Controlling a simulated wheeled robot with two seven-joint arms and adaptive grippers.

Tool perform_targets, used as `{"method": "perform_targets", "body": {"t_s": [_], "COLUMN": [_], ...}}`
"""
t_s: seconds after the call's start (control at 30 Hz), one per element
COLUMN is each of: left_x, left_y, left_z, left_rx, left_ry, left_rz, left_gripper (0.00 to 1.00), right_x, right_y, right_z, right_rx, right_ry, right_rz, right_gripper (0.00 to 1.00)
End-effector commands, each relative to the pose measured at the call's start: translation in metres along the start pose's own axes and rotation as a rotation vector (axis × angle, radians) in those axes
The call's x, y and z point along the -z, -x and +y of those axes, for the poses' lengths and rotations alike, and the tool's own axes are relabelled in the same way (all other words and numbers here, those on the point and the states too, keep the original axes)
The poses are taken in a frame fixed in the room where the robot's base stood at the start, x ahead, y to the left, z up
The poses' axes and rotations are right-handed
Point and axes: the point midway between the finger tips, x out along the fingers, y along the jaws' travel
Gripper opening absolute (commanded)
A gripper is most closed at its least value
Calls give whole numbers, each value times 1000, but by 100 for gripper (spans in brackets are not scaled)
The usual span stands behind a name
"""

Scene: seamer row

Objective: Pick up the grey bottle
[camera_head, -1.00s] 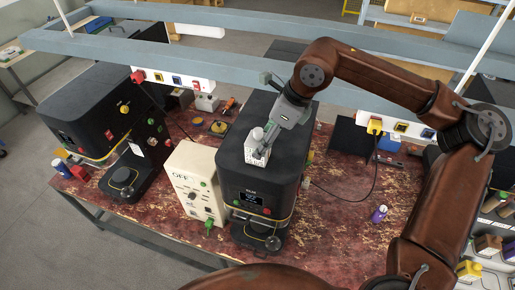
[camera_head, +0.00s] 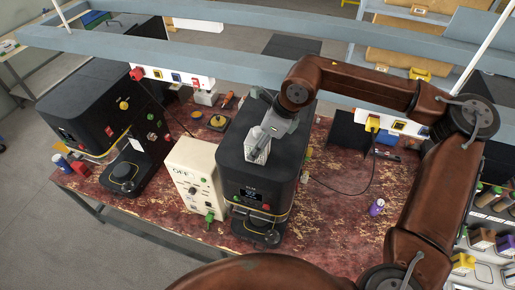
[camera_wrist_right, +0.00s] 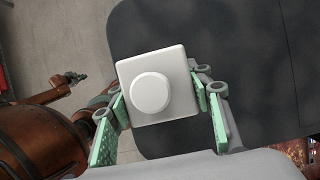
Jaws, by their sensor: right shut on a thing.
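The grey bottle (camera_head: 256,150), pale with a square body, is at the top of the dark middle seamer (camera_head: 232,160) in the head view. My right gripper (camera_head: 273,128) reaches it from the upper right and is shut on it. In the right wrist view the bottle (camera_wrist_right: 152,92) shows from above, with a round white cap and square shoulders, between the green finger pads of my right gripper (camera_wrist_right: 160,106). I cannot tell whether the bottle's base touches the seamer top. My left gripper is not in view.
A cream control box (camera_head: 193,178) stands left of the middle seamer, with another dark seamer (camera_head: 90,105) farther left. A purple-capped bottle (camera_head: 376,208) stands on the worn red table (camera_head: 330,225). A grey rail (camera_head: 210,62) crosses behind. The table right of the seamer is mostly clear.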

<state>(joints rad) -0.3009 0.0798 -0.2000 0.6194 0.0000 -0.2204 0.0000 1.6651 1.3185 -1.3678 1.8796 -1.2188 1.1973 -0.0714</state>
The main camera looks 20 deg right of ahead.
Motion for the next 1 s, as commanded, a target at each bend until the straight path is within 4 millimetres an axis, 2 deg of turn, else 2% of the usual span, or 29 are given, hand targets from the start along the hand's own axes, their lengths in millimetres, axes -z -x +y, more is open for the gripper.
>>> {"method": "perform_targets", "body": {"t_s": [0.03, 0.33, 0.73, 0.9, 1.0], "left_x": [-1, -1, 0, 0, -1], "left_y": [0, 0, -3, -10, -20], "left_z": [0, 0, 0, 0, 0], "left_rx": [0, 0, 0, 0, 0], "left_ry": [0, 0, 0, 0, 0], "left_rz": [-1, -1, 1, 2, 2], "left_gripper": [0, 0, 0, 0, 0], "right_x": [0, 0, -4, -12, -12], "right_y": [0, 0, 8, 27, 44], "right_z": [0, 0, 0, 0, 12], "right_rx": [0, 0, 1, 2, 3], "right_ry": [0, 0, 0, 1, 3], "right_rz": [0, 0, -3, -4, -5], "right_gripper": [38, 17, 17, 17, 17]}}
